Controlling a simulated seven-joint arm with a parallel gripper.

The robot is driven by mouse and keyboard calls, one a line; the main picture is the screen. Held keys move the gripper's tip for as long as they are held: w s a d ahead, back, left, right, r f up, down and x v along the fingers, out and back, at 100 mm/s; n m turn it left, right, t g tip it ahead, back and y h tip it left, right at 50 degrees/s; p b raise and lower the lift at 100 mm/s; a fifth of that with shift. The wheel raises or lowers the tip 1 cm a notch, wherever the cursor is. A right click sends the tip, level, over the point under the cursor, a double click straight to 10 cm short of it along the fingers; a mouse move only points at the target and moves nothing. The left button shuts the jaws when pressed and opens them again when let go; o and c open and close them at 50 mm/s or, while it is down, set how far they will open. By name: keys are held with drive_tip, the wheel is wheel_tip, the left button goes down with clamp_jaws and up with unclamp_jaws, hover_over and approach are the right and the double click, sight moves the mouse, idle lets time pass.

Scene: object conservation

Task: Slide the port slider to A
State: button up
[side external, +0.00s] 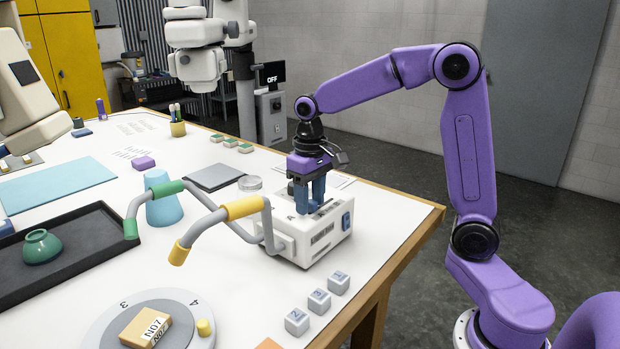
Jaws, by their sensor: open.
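The white box device (318,243) stands near the right edge of the table. It has a dark label on its front, a blue switch on its right face and grey crank arms on its left. My gripper (309,208) points straight down at the top of this box, its blue fingers at or just above the top surface. The jaws are open, though the gap is hard to see from here. A dark slot shows beside the fingers.
Crank handles with a yellow grip (242,207) and a green grip (168,188) reach left from the box. Numbered grey cubes (318,301) sit in front of it. A blue cup (163,205), a dark tray (85,270) and a round turntable (190,302) lie to the left.

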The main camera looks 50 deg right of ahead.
sight(310, 202)
wheel_tip(310, 202, up, 17)
idle(0.5)
idle(0.4)
drive_tip(key=s+a+f+n, duration=0.4)
drive_tip(key=s+a+f, duration=0.2)
drive_tip(key=s+f+n, duration=0.4)
drive_tip(key=s+f, duration=0.3)
drive_tip(key=s, duration=0.3)
drive_tip(key=s+f+n, duration=0.4)
drive_tip(key=s+f, duration=0.3)
drive_tip(key=s, duration=0.4)
drive_tip(key=shift+a+f+n, duration=0.15)
drive_tip(key=shift+f+n, duration=0.1)
drive_tip(key=shift+n, duration=0.05)
